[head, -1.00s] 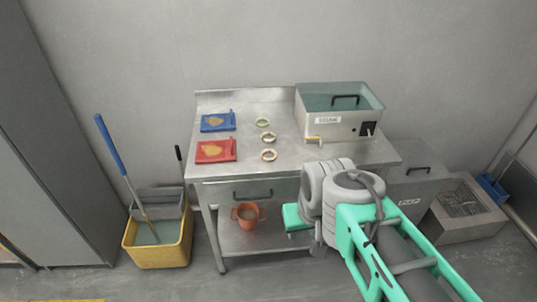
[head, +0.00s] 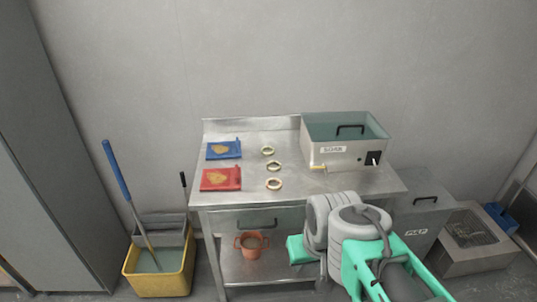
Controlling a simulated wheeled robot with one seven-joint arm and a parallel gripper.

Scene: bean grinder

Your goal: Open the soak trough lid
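The soak trough (head: 330,155) is a metal box labelled SOAK at the back right of the steel table. A brass-coloured tap and a dark switch panel sit on the trough's front. My grey and green arm shows at the lower right, in front of the table and apart from the trough. My gripper does not show.
The steel table (head: 340,183) holds a blue tray (head: 232,145), a red tray (head: 232,174) and rings (head: 274,184). A grey PULP bin (head: 418,230) stands at right. A yellow mop bucket (head: 160,284) is at left; an orange pot (head: 251,248) is on the lower shelf.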

